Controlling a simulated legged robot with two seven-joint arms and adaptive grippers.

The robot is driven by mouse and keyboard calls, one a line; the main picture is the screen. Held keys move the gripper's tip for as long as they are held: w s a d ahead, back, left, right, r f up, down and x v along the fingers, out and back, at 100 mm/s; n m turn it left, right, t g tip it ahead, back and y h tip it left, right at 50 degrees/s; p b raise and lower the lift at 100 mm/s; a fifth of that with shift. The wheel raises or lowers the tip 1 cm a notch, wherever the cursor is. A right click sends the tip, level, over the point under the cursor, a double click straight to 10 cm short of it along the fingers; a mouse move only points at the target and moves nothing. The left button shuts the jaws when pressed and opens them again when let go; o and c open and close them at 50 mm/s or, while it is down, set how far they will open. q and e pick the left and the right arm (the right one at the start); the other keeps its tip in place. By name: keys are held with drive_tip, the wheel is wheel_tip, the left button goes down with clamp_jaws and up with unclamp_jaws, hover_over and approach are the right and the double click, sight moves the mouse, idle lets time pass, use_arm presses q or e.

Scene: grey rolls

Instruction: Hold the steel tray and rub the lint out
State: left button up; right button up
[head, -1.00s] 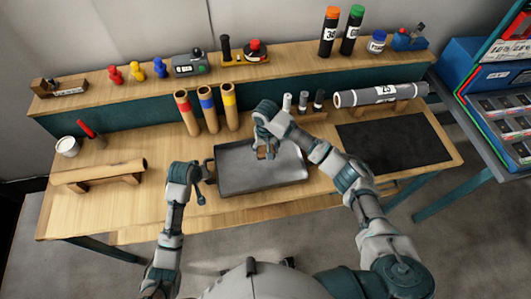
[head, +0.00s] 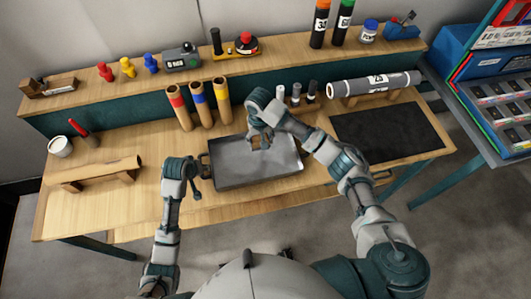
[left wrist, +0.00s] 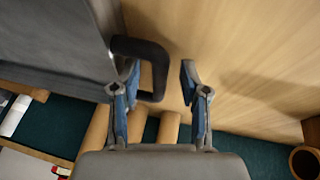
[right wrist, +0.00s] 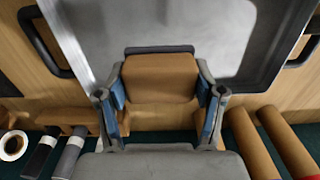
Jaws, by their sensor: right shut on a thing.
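The grey steel tray (head: 230,172) lies on the wooden bench in front of me. Its left black handle shows in the left wrist view (left wrist: 160,68). My left gripper (left wrist: 160,78) is open, one finger inside the handle loop and one outside, with gaps beside the bar. My right gripper (right wrist: 160,90) is shut on a brown block (right wrist: 160,78) with a grey edge. In the head view the block (head: 262,142) is over the back middle of the tray, at or near its surface; contact is unclear. I cannot make out any lint.
Three brown tubes (head: 201,104) with coloured bands stand behind the tray. A brown roll (head: 95,172) rests on a stand at left, near a white cup (head: 60,147). A grey roll (head: 370,86) and a dark mat (head: 388,132) are at right.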

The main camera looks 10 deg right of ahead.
use_arm(q)
drive_tip(key=v, duration=1.1)
drive_tip(key=shift+r, duration=0.35)
drive_tip(key=shift+s+a, duration=0.1)
drive_tip(key=shift+s, duration=0.05)
